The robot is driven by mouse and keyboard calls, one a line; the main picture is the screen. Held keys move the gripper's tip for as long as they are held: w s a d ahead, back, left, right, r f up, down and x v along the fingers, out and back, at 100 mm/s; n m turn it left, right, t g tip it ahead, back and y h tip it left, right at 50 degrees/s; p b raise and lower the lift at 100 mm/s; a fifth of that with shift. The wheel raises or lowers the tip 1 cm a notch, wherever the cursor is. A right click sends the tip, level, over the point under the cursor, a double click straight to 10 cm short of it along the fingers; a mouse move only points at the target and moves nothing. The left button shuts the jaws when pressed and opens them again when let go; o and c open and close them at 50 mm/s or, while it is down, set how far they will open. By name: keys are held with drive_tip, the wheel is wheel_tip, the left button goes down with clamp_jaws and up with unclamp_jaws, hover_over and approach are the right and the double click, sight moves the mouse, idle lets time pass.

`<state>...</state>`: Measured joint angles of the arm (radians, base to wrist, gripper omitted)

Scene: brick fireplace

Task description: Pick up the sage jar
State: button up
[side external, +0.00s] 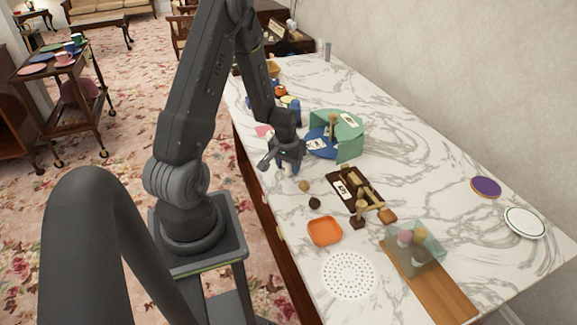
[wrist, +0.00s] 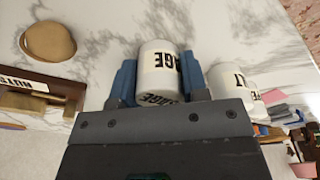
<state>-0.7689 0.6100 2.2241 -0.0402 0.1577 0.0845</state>
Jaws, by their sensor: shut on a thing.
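The sage jar (wrist: 157,62) is a white cylinder with black lettering, seen in the wrist view between my two blue fingers. My gripper (wrist: 159,78) is shut on it, one finger against each side. In the side external view my gripper (side external: 285,160) is over the near-left edge of the marble counter, beside the blue and green stand. My arm hides most of the jar there, and I cannot tell whether the jar touches the counter.
Another white lettered jar (wrist: 226,78) stands close to the right of the held one in the wrist view. On the counter (side external: 420,160) are a green curved stand (side external: 349,135), a dark labelled tray (side external: 340,188), an orange dish (side external: 324,232) and a wooden board (side external: 440,292). The counter's right side is mostly clear.

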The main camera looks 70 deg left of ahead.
wheel_tip(320, 180, up, 10)
drive_tip(key=shift+f, duration=0.1)
drive_tip(key=w+d+r+m+h, duration=0.1)
drive_tip(key=w+d+m, duration=0.4)
drive_tip(key=d, duration=0.6)
drive_tip(key=w+d+r+m, duration=0.1)
drive_tip(key=w+d+m, duration=0.2)
drive_tip(key=w+d, duration=0.6)
drive_tip(key=s+a+n, duration=0.2)
drive_tip(key=s+a, duration=0.2)
drive_tip(key=a, duration=0.2)
drive_tip(key=s+a+f+n, duration=0.1)
drive_tip(key=s+a+n, duration=0.2)
drive_tip(key=s+a, duration=0.2)
drive_tip(key=s+a+n+y, duration=0.1)
drive_tip(key=s+a+n, duration=0.2)
drive_tip(key=a, duration=0.6)
drive_tip(key=shift+s+f, duration=0.2)
drive_tip(key=shift+s, duration=0.35)
drive_tip(key=shift+s+f, duration=0.2)
drive_tip(key=shift+s, duration=0.3)
drive_tip(key=shift+f, duration=4.8)
